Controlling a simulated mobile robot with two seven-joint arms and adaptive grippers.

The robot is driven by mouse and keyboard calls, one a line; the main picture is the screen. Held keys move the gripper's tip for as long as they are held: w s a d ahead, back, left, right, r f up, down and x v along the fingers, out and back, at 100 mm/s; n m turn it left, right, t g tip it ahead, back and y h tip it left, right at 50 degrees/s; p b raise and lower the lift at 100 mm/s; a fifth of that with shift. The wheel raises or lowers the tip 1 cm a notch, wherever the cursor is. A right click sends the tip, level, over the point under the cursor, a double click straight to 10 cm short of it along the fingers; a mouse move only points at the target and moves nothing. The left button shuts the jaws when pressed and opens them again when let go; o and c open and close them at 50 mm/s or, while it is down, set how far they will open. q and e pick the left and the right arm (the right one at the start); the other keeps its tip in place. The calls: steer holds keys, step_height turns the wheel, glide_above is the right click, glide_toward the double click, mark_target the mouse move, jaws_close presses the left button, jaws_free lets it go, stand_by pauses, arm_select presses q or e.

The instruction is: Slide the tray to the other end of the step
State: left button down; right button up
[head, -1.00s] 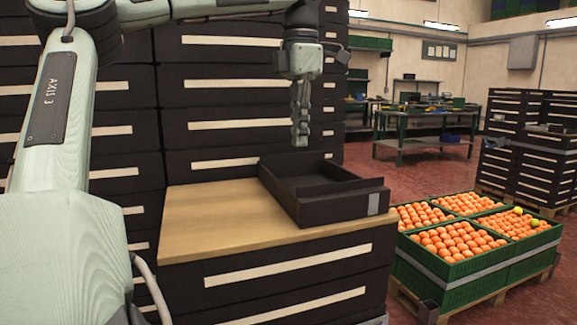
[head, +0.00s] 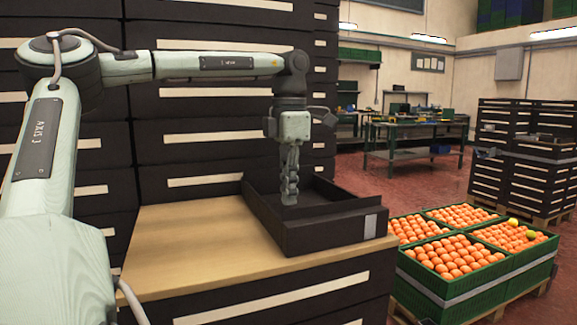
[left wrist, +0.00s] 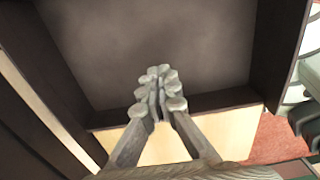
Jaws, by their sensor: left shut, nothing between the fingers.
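The tray (head: 335,232) is dark, shallow and open-topped, with a pale label on its front right corner. It lies on the right end of the wooden top of the step (head: 180,238). My left gripper (head: 289,203) points down with its fingers closed and empty, and its tips overlap the tray's inside in the head view. In the left wrist view the closed fingertips (left wrist: 157,104) show in front of the tray's inner floor (left wrist: 160,45), close to one wall. I cannot tell whether they touch the tray. My right gripper is out of view.
Green crates of oranges (head: 455,270) stand on a pallet to the right of the step. Tall stacks of dark crates (head: 215,140) rise behind the step. The left part of the wooden top is bare. Work tables (head: 415,140) stand far back.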

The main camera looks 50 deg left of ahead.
arm_select(q)
steer(key=s, duration=0.1)
steer(key=s+a, duration=0.1)
steer(key=s, duration=0.1)
steer(key=shift+s, duration=0.3)
steer(key=shift+s+a, duration=0.1)
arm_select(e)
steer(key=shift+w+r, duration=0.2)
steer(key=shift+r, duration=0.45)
arm_select(q)
steer(key=shift+s, duration=0.1)
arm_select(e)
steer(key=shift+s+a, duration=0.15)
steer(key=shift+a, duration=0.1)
